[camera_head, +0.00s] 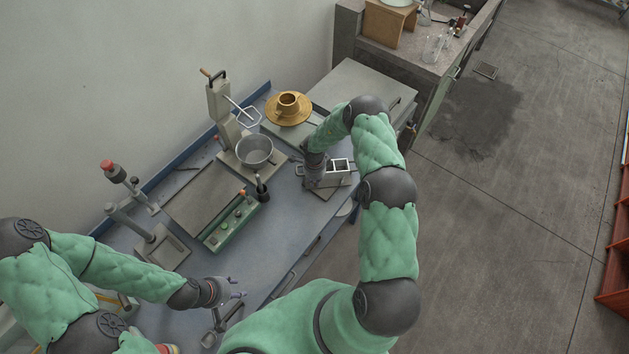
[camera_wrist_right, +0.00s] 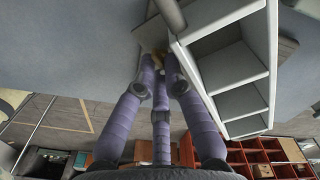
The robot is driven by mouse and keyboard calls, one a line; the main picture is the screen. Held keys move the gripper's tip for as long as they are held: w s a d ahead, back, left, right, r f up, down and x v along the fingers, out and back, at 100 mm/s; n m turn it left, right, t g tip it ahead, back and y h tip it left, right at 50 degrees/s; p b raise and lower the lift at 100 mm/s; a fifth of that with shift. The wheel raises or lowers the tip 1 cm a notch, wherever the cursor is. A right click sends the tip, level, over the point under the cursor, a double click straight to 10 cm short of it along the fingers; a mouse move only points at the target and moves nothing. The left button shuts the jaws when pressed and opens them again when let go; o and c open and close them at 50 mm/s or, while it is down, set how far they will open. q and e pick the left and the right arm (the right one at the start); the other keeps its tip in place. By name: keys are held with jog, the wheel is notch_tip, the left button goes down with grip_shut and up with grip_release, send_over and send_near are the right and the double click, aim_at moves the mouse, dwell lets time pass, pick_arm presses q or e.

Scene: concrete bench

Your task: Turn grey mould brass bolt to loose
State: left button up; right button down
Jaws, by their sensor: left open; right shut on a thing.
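The grey mould (camera_head: 340,168) stands on a flat plate towards the back right of the bench. In the right wrist view the mould (camera_wrist_right: 222,72) shows several open square compartments and fills the right side. My right gripper (camera_wrist_right: 158,62) is shut at the mould's left side wall. A small brass-coloured patch of the bolt (camera_wrist_right: 160,56) shows between its fingertips; most of the bolt is hidden. In the head view my right gripper (camera_head: 316,178) is beside the mould and its fingertips are hidden. My left gripper (camera_head: 230,292) is open and empty over the front of the bench.
A lever press (camera_head: 218,100) rises behind. The blue-grey bench top (camera_head: 290,222) is clear in front.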

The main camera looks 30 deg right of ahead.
dwell(0.3)
jog(key=c, duration=1.6)
grip_release()
jog(key=shift+m, duration=0.3)
